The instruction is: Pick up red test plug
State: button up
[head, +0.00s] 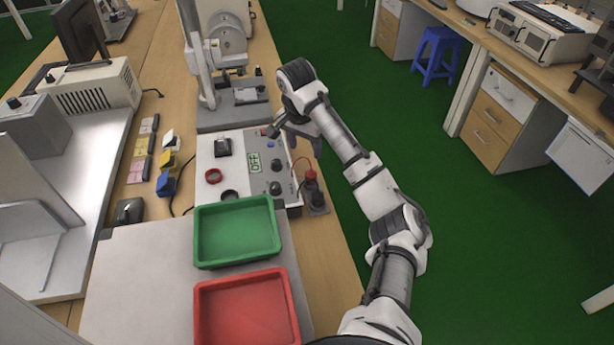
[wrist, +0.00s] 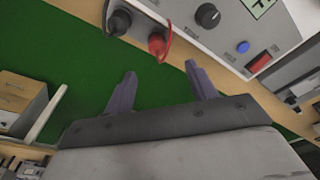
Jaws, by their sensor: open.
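The red test plug (head: 311,177) stands at the right side of the grey control box, with a red wire looping from it toward the box. It also shows in the wrist view (wrist: 157,43) at upper centre, next to a black plug (wrist: 118,22). My gripper (wrist: 160,72) is open, with nothing between its two fingers. In the wrist view the red plug appears beyond the gap between the fingertips, apart from them. In the head view my gripper (head: 297,136) hangs near the box's far right corner, farther back than the plug.
The control box (head: 235,150) has knobs, a display and a red switch (wrist: 258,62). A green tray (head: 205,235) and a red tray (head: 205,310) lie in front of it. A stand (head: 225,115) is behind. The green floor lies open to the right of the table.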

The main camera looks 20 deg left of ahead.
aim_at(311, 171)
jog(key=f, duration=0.4)
jog(key=w+f+b, duration=0.1)
jog(key=f, duration=0.2)
jog(key=shift+d, duration=0.2)
jog(key=f, duration=0.1)
jog(key=f+p, duration=0.1)
jog(key=f, duration=0.1)
jog(key=w+f+p, duration=0.1)
jog(key=shift+d+f, duration=0.25)
jog(key=shift+d, duration=0.15)
jog(key=shift+f, duration=0.55)
jog(key=c, duration=1.1)
jog(key=shift+r, duration=0.15)
